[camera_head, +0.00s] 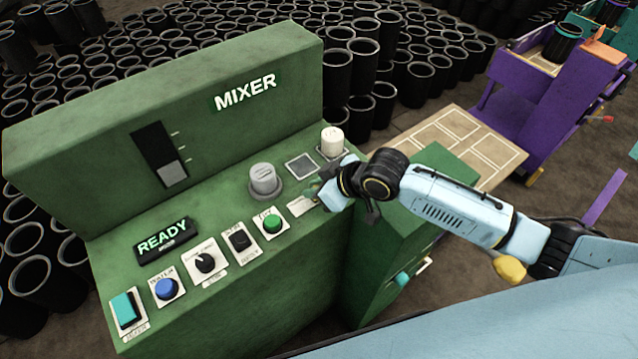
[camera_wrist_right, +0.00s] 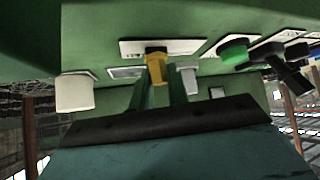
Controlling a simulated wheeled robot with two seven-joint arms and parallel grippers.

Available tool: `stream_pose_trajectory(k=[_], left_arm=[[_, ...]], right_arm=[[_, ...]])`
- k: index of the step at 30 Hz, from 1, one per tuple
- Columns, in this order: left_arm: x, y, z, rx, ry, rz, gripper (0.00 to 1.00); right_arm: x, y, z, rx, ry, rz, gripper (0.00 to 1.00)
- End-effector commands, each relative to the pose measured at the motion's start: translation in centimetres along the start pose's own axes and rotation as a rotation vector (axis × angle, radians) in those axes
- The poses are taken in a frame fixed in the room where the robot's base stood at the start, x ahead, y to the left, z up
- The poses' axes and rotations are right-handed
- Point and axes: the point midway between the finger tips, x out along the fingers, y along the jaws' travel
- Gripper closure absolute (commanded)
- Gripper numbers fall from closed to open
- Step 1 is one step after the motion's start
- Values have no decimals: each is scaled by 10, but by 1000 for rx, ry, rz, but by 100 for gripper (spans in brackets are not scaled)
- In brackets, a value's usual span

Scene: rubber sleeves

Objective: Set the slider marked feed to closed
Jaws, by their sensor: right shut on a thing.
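The green mixer (camera_head: 228,97) has a sloping control panel. A yellow knob (camera_wrist_right: 156,70) stands on a pale plate (camera_wrist_right: 190,47) in the right wrist view. In the head view, my right gripper (camera_head: 318,194) is at the panel's right part and covers most of this plate (camera_head: 301,206); the knob is hidden there. My right gripper (camera_wrist_right: 158,84) is shut on the yellow knob, with one finger on each side. The plate's marking cannot be read, so the knob's setting cannot be told. My left gripper is not in view.
A green button (camera_head: 272,223), a grey round knob (camera_head: 264,181) and a white cylinder (camera_head: 332,141) stand close to my right gripper. Blue (camera_head: 166,289) and teal (camera_head: 124,310) controls are at the panel's left. Many black sleeves (camera_head: 215,55) surround the machine.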

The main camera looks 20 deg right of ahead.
Motion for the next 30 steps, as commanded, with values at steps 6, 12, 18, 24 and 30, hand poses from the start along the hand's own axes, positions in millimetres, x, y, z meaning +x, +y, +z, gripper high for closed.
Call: stream_pose_trajectory(k=[6,12,18,24,30], left_arm=[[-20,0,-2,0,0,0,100],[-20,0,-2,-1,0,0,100],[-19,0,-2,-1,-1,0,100],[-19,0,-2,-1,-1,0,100],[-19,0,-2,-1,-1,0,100]], right_arm=[[7,-32,-10,2,-1,-6,100],[10,-36,-10,1,1,-6,100],[10,-37,-10,1,2,-8,75],[10,-36,-10,1,1,-5,61],[9,-34,-10,1,1,-4,61]])
